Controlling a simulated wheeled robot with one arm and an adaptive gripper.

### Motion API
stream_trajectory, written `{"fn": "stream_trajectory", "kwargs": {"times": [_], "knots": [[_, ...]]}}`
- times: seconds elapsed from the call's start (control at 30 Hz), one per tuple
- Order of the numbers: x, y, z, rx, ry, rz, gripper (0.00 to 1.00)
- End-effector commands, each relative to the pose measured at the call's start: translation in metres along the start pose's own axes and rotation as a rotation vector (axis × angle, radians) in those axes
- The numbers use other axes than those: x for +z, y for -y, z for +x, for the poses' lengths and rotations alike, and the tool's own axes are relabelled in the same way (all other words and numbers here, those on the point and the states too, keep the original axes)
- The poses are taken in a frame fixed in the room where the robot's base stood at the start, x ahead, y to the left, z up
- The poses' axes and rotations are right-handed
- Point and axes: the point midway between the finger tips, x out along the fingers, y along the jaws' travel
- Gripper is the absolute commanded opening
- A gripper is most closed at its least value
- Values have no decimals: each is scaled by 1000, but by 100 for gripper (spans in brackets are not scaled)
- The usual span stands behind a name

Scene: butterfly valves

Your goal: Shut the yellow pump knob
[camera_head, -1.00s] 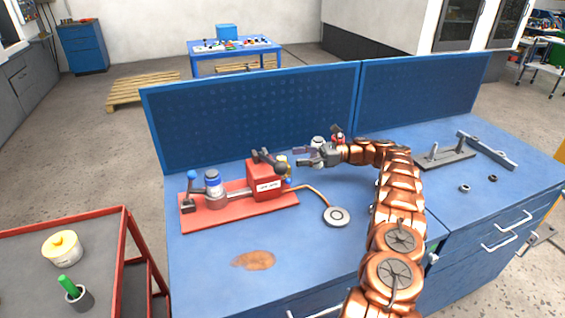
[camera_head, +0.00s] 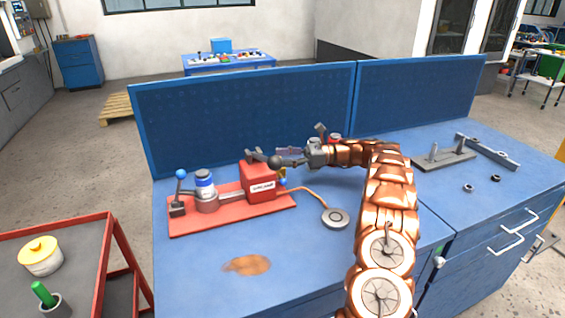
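The pump is a red box (camera_head: 259,184) with a white label on a red base plate (camera_head: 232,212), on the blue workbench. A black lever with a round dark end (camera_head: 274,162) sits on top of the box. My gripper (camera_head: 281,156) points left, its fingers apart, above the yellow part and beside the lever's round end. I cannot tell whether they touch.
A hose runs to a round grey disc (camera_head: 335,218). A blue panel (camera_head: 245,118) rises behind. The bench front is clear around a brown stain (camera_head: 246,264).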

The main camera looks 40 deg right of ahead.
Motion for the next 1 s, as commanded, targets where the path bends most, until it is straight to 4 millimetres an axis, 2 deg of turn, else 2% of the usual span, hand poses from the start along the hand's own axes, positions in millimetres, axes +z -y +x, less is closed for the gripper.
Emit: {"fn": "stream_trajectory", "kwargs": {"times": [0.33, 0.87, 1.0], "knots": [[0, 0, 2, 1, 0, 0, 55], [0, 0, 0, -1, 0, 0, 0], [0, 0, 0, -1, 0, 0, 0]]}}
